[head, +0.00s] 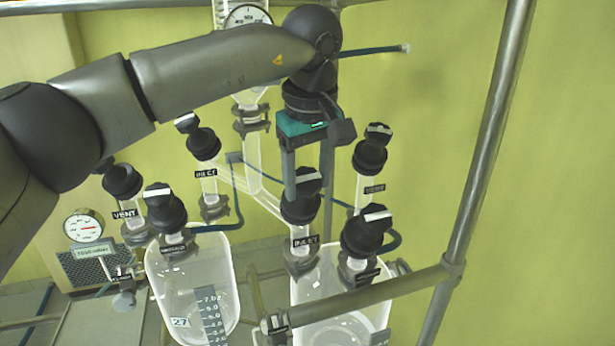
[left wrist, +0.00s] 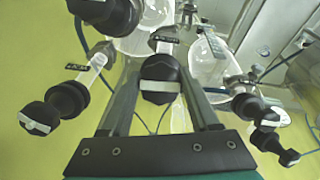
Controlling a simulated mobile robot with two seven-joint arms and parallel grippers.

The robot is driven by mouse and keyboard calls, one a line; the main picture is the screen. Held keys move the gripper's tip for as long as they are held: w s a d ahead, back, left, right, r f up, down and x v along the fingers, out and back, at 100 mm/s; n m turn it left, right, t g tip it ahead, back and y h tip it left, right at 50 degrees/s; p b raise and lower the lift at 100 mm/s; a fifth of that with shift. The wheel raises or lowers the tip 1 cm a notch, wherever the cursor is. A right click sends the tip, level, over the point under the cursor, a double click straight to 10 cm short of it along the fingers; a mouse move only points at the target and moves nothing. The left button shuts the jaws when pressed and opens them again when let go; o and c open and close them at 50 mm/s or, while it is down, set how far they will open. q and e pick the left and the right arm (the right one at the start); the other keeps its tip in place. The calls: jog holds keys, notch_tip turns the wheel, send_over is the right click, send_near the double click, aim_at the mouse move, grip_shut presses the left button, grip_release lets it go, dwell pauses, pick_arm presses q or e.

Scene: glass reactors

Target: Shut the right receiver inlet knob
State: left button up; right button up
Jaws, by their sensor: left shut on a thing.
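The right receiver inlet knob (head: 301,207) is a black ribbed cap with a white bar across its top, above a glass neck labelled INLET. My left gripper (head: 303,188) comes down on it from above and is shut on its top. In the left wrist view the knob (left wrist: 160,92) sits between the two fingers, with its white bar running nearly level across the picture. The fingers hide part of the knob's top in the head view. The right receiver (head: 330,290) is a clear glass vessel below. My right gripper is not in view.
Another black knob (head: 366,232) stands close at right, and a VENT knob (head: 370,157) behind it. The left receiver (head: 195,285) has its own several knobs. A metal rail (head: 370,303) crosses in front, and a post (head: 487,130) rises at right. Blue hoses run between the necks.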

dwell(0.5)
pick_arm(q)
jog(key=o, duration=1.4)
jog(key=b+v, duration=0.1)
jog(key=v, duration=0.2)
jog(key=s+b, duration=0.2)
jog(key=s, duration=0.2)
jog(key=s+b, duration=0.1)
jog(key=s, duration=0.3)
jog(key=s+d+b, duration=0.1)
jog(key=s+b, duration=0.1)
jog(key=s, duration=0.2)
jog(key=shift+b, duration=0.3)
